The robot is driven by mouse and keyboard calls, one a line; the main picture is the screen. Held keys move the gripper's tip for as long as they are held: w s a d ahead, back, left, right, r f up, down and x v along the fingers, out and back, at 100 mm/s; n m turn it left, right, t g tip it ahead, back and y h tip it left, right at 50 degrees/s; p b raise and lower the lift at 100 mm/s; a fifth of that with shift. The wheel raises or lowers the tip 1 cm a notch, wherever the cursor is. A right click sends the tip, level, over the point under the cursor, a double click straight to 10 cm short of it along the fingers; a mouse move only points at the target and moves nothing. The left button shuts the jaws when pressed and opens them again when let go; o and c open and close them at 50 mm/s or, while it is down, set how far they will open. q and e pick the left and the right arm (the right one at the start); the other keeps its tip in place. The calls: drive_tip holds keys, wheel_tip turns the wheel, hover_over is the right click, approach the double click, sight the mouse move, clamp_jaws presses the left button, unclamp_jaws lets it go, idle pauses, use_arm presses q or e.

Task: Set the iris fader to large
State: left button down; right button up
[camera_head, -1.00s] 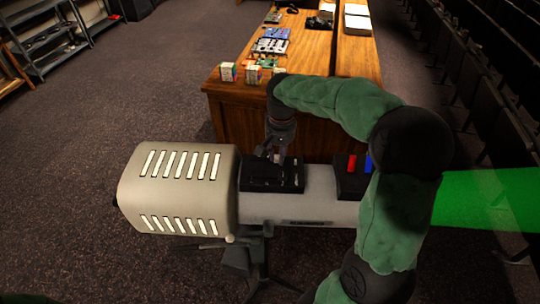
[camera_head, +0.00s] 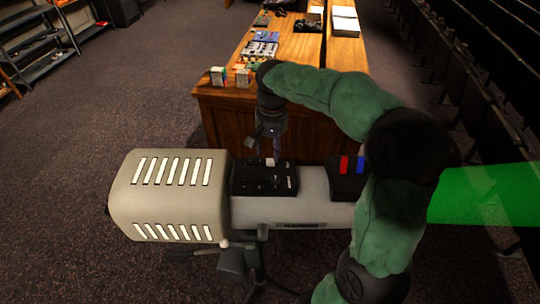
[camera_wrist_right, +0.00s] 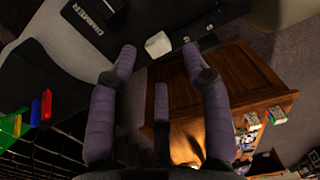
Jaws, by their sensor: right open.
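The spotlight (camera_head: 320,212) lies across the view, with a vented pale housing at its left and a green beam at its right. On its top is a black fader panel (camera_head: 250,188); the same panel (camera_wrist_right: 105,55) shows close up in the right wrist view, with the label "DIMMER". A white fader knob (camera_wrist_right: 158,45) is between the spread fingertips of my right gripper (camera_wrist_right: 159,55), with gaps at its sides. I cannot read an iris label. In the head view my right gripper (camera_head: 268,155) is open at the panel's far edge. My left gripper is not in view.
A second black box with red and blue tabs (camera_head: 344,164) sits on the spotlight, right of the panel. A wooden desk (camera_head: 310,128) with small boxes and mixing gear stands behind. Rows of dark seats (camera_head: 480,110) are at the right. Carpet at the left is clear.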

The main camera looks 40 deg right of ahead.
sight(271, 160)
wheel_tip(271, 160, up, 8)
drive_tip(key=shift+s+d+f, duration=0.1)
drive_tip(key=shift+f, duration=0.05)
idle(0.6)
